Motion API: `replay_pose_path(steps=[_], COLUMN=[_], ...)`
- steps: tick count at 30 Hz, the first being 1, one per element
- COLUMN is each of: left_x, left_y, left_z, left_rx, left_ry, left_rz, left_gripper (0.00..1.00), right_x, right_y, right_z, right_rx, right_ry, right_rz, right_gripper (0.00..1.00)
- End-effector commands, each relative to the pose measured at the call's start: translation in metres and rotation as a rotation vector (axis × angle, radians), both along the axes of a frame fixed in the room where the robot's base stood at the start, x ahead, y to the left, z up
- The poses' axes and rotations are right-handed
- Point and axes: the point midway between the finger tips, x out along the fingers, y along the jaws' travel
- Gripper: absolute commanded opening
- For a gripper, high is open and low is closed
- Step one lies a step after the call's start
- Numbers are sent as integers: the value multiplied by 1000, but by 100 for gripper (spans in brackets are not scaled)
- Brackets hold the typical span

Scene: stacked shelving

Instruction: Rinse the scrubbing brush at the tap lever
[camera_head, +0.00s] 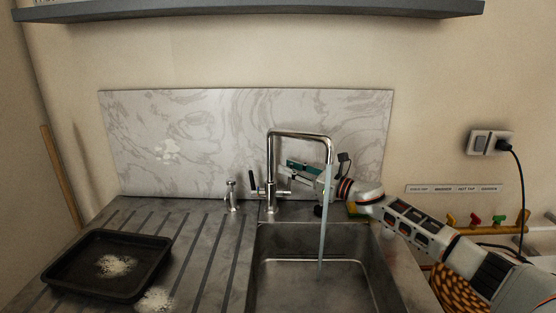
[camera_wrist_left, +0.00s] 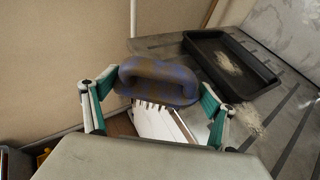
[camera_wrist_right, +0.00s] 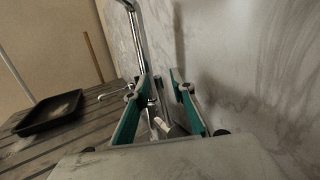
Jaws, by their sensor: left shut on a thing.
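The scrubbing brush (camera_wrist_left: 158,82) has a brown-blue handle and pale bristles. My left gripper (camera_wrist_left: 157,105) is shut on it, seen only in the left wrist view. The chrome tap (camera_head: 270,165) stands behind the sink, and a stream of water (camera_head: 322,225) falls from its spout into the basin. Dark levers show at the tap's base, one being the tap lever (camera_head: 283,183). My right gripper (camera_head: 300,172) is beside the tap, partly behind the water. In the right wrist view its fingers (camera_wrist_right: 160,100) are apart, with tap parts visible between them; contact is unclear.
The steel sink (camera_head: 385,262) lies below the tap. A black tray (camera_head: 60,270) with white grains sits on the grooved drainer at left, with more white grains (camera_head: 155,299) near it. A small chrome fitting (camera_head: 232,196) stands left of the tap. A wall shelf (camera_head: 250,11) spans the top.

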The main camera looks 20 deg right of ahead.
Motion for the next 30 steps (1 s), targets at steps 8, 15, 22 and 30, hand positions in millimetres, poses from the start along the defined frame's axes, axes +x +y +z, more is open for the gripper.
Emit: replay_pose_path(steps=[8, 15, 22, 30], left_x=[0, 0, 0, 0], left_y=[0, 0, 0, 0], left_z=[1, 0, 0, 0], left_rx=[0, 0, 0, 0], left_ry=[-1, -1, -1, -1], left_rz=[0, 0, 0, 0], left_gripper=[62, 62, 62, 62], right_x=[0, 0, 0, 0], right_y=[-1, 0, -1, -1], right_z=[51, 86, 95, 95], right_rx=[-5, -4, 0, 0], right_ry=[-8, -6, -1, -1], right_rz=[-1, 0, -1, -1], right_gripper=[24, 24, 24, 24])
